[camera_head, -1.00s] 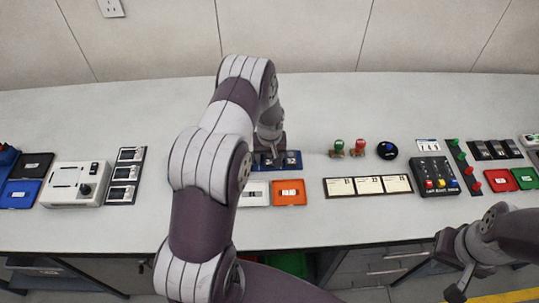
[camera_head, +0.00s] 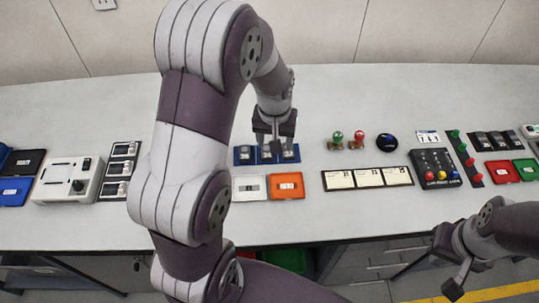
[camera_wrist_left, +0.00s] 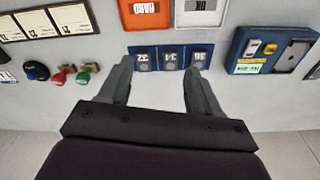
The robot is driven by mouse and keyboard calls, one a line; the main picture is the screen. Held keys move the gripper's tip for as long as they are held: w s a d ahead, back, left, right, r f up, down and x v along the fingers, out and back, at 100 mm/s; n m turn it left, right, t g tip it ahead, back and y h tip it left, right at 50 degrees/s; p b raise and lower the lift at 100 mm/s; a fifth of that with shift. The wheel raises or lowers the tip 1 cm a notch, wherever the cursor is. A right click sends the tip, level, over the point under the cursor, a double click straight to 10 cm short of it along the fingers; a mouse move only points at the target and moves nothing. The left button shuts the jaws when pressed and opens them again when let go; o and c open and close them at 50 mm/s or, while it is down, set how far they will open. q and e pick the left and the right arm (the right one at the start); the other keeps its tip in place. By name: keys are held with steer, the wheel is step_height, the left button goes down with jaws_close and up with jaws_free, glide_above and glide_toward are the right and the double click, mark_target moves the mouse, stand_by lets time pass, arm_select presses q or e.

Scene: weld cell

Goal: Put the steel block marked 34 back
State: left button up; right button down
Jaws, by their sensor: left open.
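A blue rack (camera_wrist_left: 129,52) holds three dark steel blocks side by side in the left wrist view. The block marked 34 (camera_wrist_left: 171,62) sits in the middle slot, between the block marked 32 (camera_wrist_left: 144,63) and the block marked 36 (camera_wrist_left: 199,58). In the head view the rack (camera_head: 243,156) is partly covered by my left gripper (camera_head: 268,145). My left gripper (camera_wrist_left: 158,82) is open and empty, its fingers spread on the near side of the rack, with nothing between them. My right gripper (camera_head: 450,266) is open and empty beyond the bench's front edge at lower right.
A white tray (camera_head: 249,187) and an orange tray (camera_head: 287,186) lie in front of the rack. Stamps (camera_head: 348,140) and a card strip (camera_head: 368,177) are to the right. A white device (camera_head: 68,181) stands left. The bench behind the rack is clear.

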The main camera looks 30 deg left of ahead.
arm_select(q)
steer(key=s+d+r+m, duration=0.2)
steer(key=s+d, duration=0.3)
steer(key=s, duration=0.7)
steer(key=shift+s+d+r+m, duration=0.2)
steer(key=shift+s+d+m, duration=0.1)
steer(key=shift+m, duration=0.6)
